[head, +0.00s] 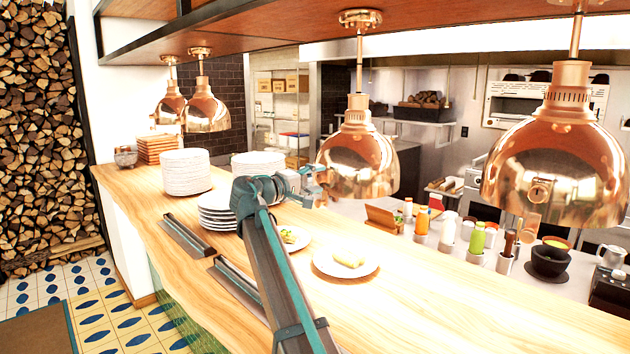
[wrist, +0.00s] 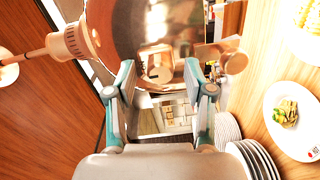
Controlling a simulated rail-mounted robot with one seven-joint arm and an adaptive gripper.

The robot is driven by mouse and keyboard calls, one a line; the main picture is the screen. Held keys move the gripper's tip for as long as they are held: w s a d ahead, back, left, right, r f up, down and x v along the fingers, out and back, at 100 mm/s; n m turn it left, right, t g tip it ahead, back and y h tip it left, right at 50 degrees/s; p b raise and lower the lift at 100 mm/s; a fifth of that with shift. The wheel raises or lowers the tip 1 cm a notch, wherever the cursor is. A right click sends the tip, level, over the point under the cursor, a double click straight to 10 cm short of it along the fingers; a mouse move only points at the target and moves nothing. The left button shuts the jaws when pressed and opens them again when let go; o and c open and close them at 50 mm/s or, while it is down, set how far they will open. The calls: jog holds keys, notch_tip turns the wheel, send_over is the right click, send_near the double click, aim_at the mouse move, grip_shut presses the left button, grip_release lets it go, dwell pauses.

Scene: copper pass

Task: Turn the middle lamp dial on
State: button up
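A copper heat lamp (head: 358,160) hangs over the counter in the middle of the head view, and its dome (wrist: 140,25) fills the top of the wrist view. A round copper dial (wrist: 159,72) on the dome shows between my fingers in the wrist view. In the head view, my gripper (head: 312,184) is at the left side of this dome and largely covers its dial. My gripper (wrist: 160,70) is open, with a finger on either side of the dial. I cannot tell whether the fingers touch it, nor which way the dial is set.
Another copper lamp (head: 558,160) with its own dial hangs at right, and smaller lamps (head: 205,108) hang at left. Below are plate stacks (head: 187,172) and food plates (head: 346,262) on the wooden counter (head: 420,310). Bottles (head: 477,238) stand behind it. A shelf (head: 250,25) runs overhead.

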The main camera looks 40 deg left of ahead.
jog(key=shift+s, duration=0.1)
jog(key=s+a, duration=0.1)
jog(key=s, duration=1)
jog(key=shift+s+a+r, duration=0.15)
jog(key=shift+s, duration=0.25)
